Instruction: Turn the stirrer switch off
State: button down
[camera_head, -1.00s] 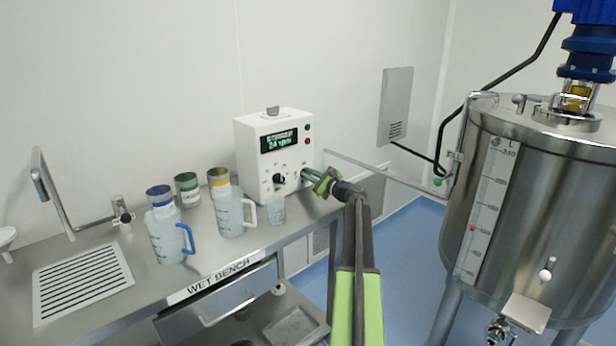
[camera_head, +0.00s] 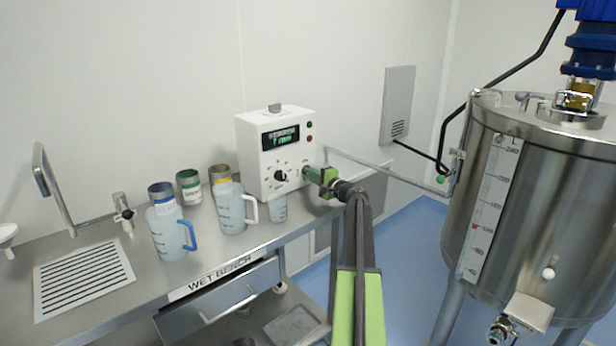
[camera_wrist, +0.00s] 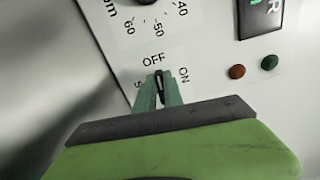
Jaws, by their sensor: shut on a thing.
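The white stirrer control box (camera_head: 252,150) stands at the right end of the bench. The stirrer switch (camera_wrist: 159,84) is a small dark lever on its front panel, below the printed OFF and beside the printed ON. Its pointer end is toward OFF. My gripper (camera_wrist: 160,90) is shut on the switch, one green finger on each side; the fingers hide its lower part. In the head view my gripper (camera_head: 308,172) reaches the lower right of the panel. The box's display (camera_head: 281,137) shows a low green number, perhaps 7 rpm.
A dark speed knob (camera_head: 280,176) is left of the switch. A small beaker (camera_head: 277,208), a white-handled jug (camera_head: 230,212) and a blue-handled jug (camera_head: 168,235) stand left of my gripper. A steel tank (camera_head: 540,190) stands at the right, with blue floor between.

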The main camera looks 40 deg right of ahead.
jog(key=shift+w+n, duration=0.1)
jog(key=shift+n, duration=0.5)
jog(key=c, duration=1.5)
grip_release()
jog(key=shift+o, duration=0.2)
jog(key=s+a, duration=0.1)
jog(key=s, duration=1.6)
jog(key=shift+s+a, duration=0.15)
jog(key=shift+s, duration=0.1)
jog(key=shift+f, duration=0.1)
